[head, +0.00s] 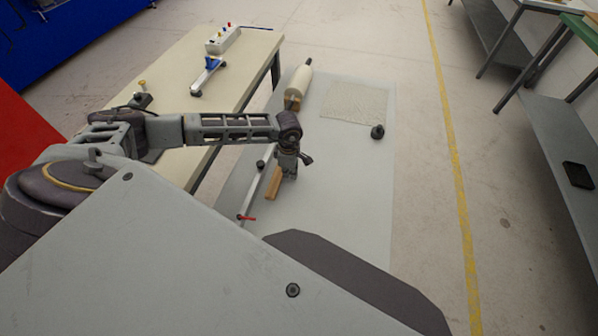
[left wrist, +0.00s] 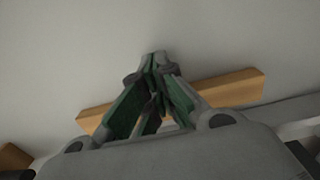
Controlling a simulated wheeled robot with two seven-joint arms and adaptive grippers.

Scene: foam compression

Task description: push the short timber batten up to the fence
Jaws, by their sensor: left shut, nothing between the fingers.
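The short timber batten (head: 273,184) is a plain orange-brown bar on the grey bench top, just right of the fence (head: 253,193), a pale straight rail. A narrow gap seems to show between them in the head view. My left gripper (head: 290,175) points down at the batten's right side, near its far end. In the left wrist view the gripper (left wrist: 156,60) is shut and empty. There the batten (left wrist: 235,88) runs behind the fingers, which hide its middle; I cannot tell whether they touch it. My right gripper is out of view.
A red-handled clamp (head: 246,217) is at the fence's near end. A pale roll (head: 299,82), a translucent sheet (head: 355,103) and a dark round piece (head: 377,131) lie farther back. The bench top (head: 345,190) right of the gripper is clear. A cream table (head: 180,70) stands left.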

